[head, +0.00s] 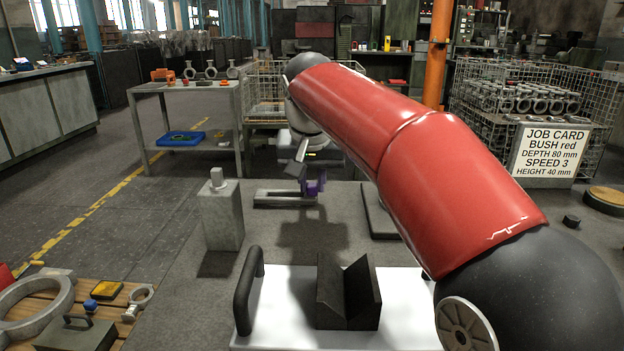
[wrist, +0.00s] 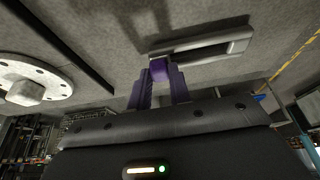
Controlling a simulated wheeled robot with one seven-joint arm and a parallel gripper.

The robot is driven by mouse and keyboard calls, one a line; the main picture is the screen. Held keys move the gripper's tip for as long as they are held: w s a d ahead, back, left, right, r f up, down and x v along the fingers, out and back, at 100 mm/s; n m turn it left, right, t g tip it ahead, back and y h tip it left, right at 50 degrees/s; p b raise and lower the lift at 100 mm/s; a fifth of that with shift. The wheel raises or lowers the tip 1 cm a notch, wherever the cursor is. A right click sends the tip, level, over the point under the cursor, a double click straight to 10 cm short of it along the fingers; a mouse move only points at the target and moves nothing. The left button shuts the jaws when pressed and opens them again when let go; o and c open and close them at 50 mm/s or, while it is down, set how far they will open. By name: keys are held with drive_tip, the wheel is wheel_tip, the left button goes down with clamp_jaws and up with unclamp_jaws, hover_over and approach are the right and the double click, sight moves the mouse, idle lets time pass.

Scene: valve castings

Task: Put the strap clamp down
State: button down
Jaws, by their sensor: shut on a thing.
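The strap clamp (head: 284,198) is a grey metal bar with a long slot, low over the grey surface in the middle of the head view. It also shows in the wrist view (wrist: 222,44), reaching right from my fingertips. My gripper (head: 313,187) has purple fingers, which are shut on the near end of the clamp, as the wrist view also shows (wrist: 160,72). The clamp looks about level. Whether its underside touches the surface I cannot tell. My red arm hides part of the area to the right.
A grey block with a knob on top (head: 222,218) stands left of the clamp. A white plate (head: 285,310) with a handle and a black V-block (head: 348,292) lies in front. A round flanged part (wrist: 42,72) is at the left of the wrist view. Grey surface around the clamp is bare.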

drive_tip(key=shift+f, duration=0.2)
drive_tip(key=c, duration=1.2)
unclamp_jaws()
drive_tip(key=p+v, duration=0.1)
drive_tip(key=v, duration=0.6)
drive_tip(key=shift+s+r, duration=0.2)
drive_tip(key=shift+r, duration=0.1)
